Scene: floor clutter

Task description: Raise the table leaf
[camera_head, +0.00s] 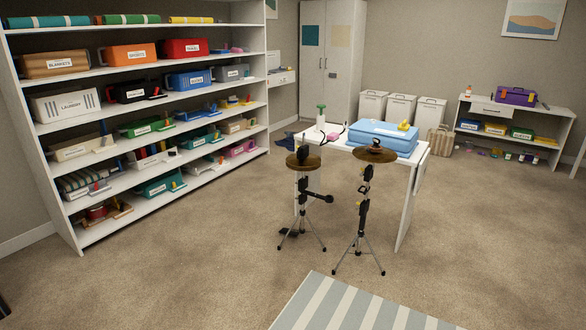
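A white table (332,143) stands in the middle of the room. A white panel (410,205) hangs down at its right end, close to vertical; it looks like the lowered leaf, though I cannot tell it fully from a table leg. A blue suitcase (382,137) lies flat on the tabletop near that end, with a small yellow object (404,126) on it. A green-topped bottle (321,114) and a small pink item (333,136) are on the left part of the top. Neither of my grippers is in view.
Two cymbal stands (303,163) (374,154) stand in front of the table. A striped rug (350,305) lies nearer. A large shelf (75,235) fills the left side; a low shelf (510,143) stands at back right. Carpet right of the table is clear.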

